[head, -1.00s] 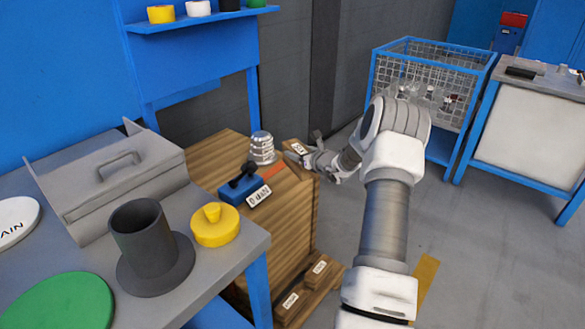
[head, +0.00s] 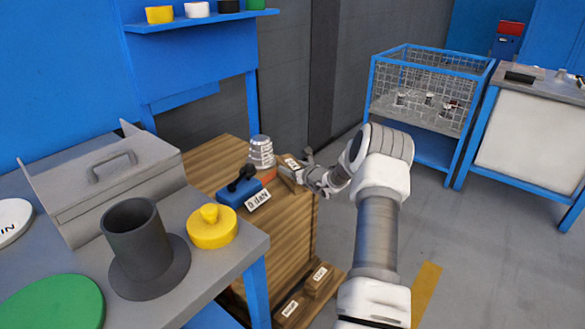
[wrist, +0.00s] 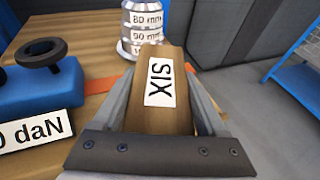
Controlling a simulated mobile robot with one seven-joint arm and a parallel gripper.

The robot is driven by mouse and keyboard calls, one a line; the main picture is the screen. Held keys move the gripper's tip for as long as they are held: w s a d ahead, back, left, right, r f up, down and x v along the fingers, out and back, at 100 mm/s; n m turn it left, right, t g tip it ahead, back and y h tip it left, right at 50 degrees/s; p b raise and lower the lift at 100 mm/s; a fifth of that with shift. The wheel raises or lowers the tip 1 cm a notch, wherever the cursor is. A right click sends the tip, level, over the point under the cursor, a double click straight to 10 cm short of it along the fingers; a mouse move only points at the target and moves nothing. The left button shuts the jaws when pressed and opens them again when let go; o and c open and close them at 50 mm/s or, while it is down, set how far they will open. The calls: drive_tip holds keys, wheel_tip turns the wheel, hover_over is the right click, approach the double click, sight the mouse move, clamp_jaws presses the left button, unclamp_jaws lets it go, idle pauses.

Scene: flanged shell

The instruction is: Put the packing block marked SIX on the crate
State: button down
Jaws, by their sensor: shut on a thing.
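The packing block marked SIX (wrist: 178,118) is a brown wooden block with a white label. It also shows in the head view (head: 289,160). My gripper (head: 299,175) is shut on it, with one finger along each side in the wrist view. The block is at the right side of the top of the wooden crate (head: 290,215). Whether its underside touches the crate top is hidden. On the crate, a blue device (head: 238,189) with a black knob and a "0 daN" label stands left of the block. A silver stepped cylinder (head: 260,152) stands just beyond the block.
Other labelled wooden blocks (head: 318,279) lie low beside the crate's foot. A grey bench (head: 225,262) with a dark flanged tube (head: 140,235) and a yellow knobbed lid (head: 211,228) is at the left. A blue wire cage (head: 430,85) stands at the back right. Floor is open right of my arm.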

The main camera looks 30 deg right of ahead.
unclamp_jaws()
drive_tip(key=shift+r+p, duration=0.25)
drive_tip(key=shift+p, duration=0.1)
drive_tip(key=p+v, duration=0.2)
drive_tip(key=v, duration=1)
drive_tip(key=shift+p, duration=0.4)
drive_tip(key=shift+f, duration=0.1)
